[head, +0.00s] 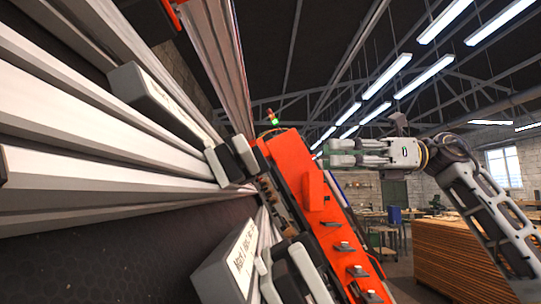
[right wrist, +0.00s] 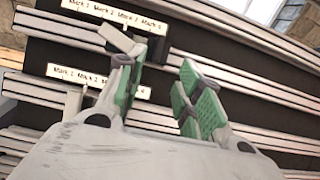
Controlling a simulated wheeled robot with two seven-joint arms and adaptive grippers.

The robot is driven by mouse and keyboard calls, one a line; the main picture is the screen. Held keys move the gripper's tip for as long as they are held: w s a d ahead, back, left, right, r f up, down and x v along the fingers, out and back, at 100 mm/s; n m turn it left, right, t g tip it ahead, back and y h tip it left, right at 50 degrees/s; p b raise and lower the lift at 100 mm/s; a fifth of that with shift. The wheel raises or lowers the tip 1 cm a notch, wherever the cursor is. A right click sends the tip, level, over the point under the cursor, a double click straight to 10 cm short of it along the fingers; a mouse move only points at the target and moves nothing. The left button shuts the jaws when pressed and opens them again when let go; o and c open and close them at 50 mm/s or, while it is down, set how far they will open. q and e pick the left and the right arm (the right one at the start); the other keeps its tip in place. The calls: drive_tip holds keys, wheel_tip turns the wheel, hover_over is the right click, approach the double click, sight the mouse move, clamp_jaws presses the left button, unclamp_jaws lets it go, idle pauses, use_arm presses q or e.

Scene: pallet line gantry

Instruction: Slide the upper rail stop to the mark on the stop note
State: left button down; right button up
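My right gripper (head: 338,152) comes in from the right in the head view, pointing left toward the orange upright and the rails. In the right wrist view its green-padded fingers (right wrist: 160,92) are apart, with nothing held between them. A pale grey block (right wrist: 118,38), likely the upper rail stop, sits below the upper mark strip (right wrist: 115,14), just beyond the left finger; contact cannot be told. In the head view a grey block with dark edges (head: 243,155) sits on the upper rails, apart from the gripper. I cannot make out a stop note. My left gripper is not in view.
A lower mark strip (right wrist: 98,80) partly hides behind the left finger. The orange upright (head: 315,205) with knobs stands between the gripper and the rails. Grey label boxes (head: 150,97) and (head: 228,270) stick out from the rails. Stacked boards (head: 450,260) stand at right.

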drive_tip(key=shift+a+p, duration=1.45)
drive_tip(key=shift+a, duration=5.3)
clamp_jaws()
